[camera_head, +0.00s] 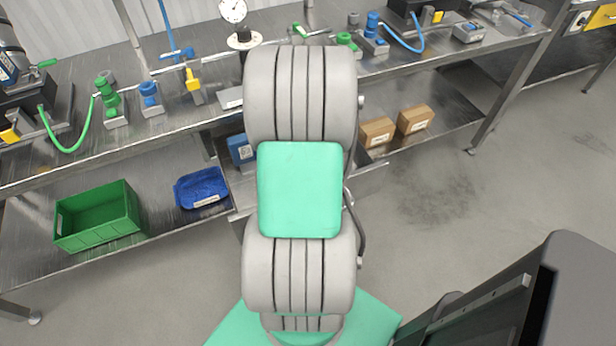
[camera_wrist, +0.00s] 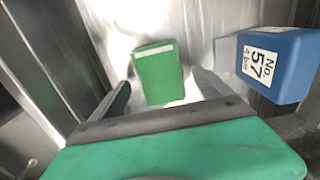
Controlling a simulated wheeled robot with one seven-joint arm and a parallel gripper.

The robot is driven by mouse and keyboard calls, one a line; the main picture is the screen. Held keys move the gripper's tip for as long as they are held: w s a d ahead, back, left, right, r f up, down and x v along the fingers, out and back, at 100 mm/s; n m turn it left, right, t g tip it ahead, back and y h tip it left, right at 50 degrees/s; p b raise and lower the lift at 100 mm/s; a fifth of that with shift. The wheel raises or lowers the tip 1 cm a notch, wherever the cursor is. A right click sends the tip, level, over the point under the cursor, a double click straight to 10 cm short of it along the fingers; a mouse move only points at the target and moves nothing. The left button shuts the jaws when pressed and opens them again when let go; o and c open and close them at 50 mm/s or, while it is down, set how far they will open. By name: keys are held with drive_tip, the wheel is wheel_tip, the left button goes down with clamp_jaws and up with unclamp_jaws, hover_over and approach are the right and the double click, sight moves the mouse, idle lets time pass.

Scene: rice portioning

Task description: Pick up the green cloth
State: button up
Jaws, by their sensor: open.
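A small green piece that looks like the green cloth (camera_wrist: 158,75) lies on a shiny metal surface in the wrist view. It is roughly rectangular, with a pale strip along its far edge. My gripper (camera_wrist: 161,84) is open, its two fingers on either side of the near part of the green piece. I see gaps on both sides; I cannot tell how far below the fingertips it lies. In the head view my arm covers the middle, and neither the gripper nor this green piece can be made out.
A blue box (camera_wrist: 277,65) labelled No. 57 stands close to the right finger. In the head view, a green crate (camera_head: 97,222) and a blue bin (camera_head: 201,188) sit on the lower shelf; cardboard boxes (camera_head: 377,132) lie right of my arm. Valves and hoses crowd the bench top.

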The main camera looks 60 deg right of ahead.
drive_tip(key=shift+f, duration=0.55)
drive_tip(key=shift+c, duration=0.3)
drive_tip(key=c, duration=1.4)
